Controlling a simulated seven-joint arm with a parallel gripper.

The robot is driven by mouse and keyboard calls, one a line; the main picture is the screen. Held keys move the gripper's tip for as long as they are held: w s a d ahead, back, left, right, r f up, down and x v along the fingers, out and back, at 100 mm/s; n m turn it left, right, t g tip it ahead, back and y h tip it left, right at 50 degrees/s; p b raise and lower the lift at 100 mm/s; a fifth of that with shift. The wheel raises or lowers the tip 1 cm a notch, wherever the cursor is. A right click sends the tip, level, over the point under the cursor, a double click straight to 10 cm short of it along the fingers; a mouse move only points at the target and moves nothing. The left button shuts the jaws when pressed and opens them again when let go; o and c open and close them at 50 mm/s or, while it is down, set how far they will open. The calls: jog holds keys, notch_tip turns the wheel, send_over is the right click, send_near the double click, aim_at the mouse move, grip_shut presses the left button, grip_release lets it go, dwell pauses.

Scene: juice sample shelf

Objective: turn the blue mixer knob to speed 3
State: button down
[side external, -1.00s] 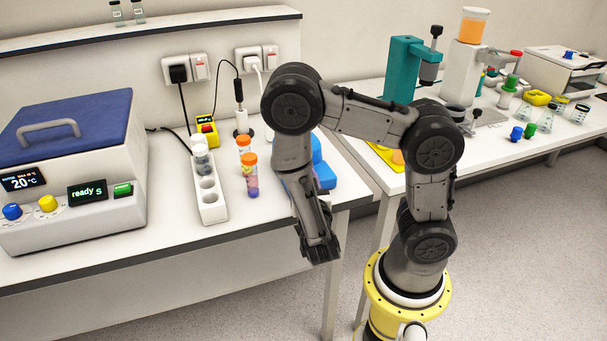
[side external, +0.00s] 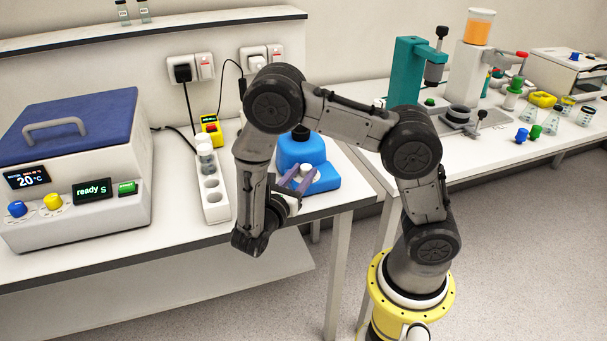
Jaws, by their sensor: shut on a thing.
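The blue mixer (side external: 325,184) stands on the near bench by its right end, with a dark cup on top. A small pale mixer knob (side external: 307,171) shows on its front, partly covered by my fingers. My gripper (side external: 300,178) points at the mixer's front, with its two fingers on either side of the knob and shut on it. The speed marks and the knob's pointer are too small to read.
A blue-lidded machine (side external: 75,155) with a blue and a yellow dial stands at the left. A white rack (side external: 214,205) stands left of my forearm. A yellow box (side external: 210,130) is behind the rack. The second bench at right holds other equipment.

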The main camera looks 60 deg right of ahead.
jog(key=shift+w+m+g, duration=0.1)
jog(key=shift+m+g, duration=0.5)
jog(key=shift+g, duration=0.3)
jog(key=c, duration=0.5)
grip_release()
jog(key=shift+t, duration=0.3)
